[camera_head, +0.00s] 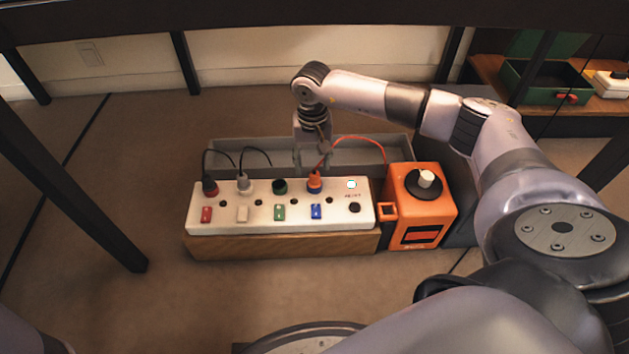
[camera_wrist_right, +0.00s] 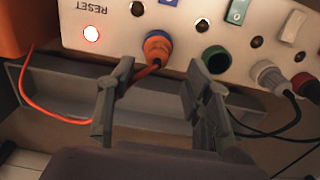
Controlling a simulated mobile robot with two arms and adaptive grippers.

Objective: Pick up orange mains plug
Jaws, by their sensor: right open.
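The orange mains plug (camera_head: 314,183) with a blue collar sits in the white power strip (camera_head: 280,225), above the blue switch. Its orange cord runs up and right to the orange box (camera_head: 430,213). The plug also shows in the right wrist view (camera_wrist_right: 158,47), just beyond my fingertips and between their lines. My right gripper (camera_head: 312,165) hangs pointing down behind the strip, close to the plug. Its two fingers stand apart with no object between them in the right wrist view (camera_wrist_right: 165,85). My left gripper is not in view.
The strip rests on a wooden block (camera_head: 280,246). A grey tray (camera_head: 395,145) lies behind it. A shelf with a green bin (camera_head: 540,85) stands at the back right.

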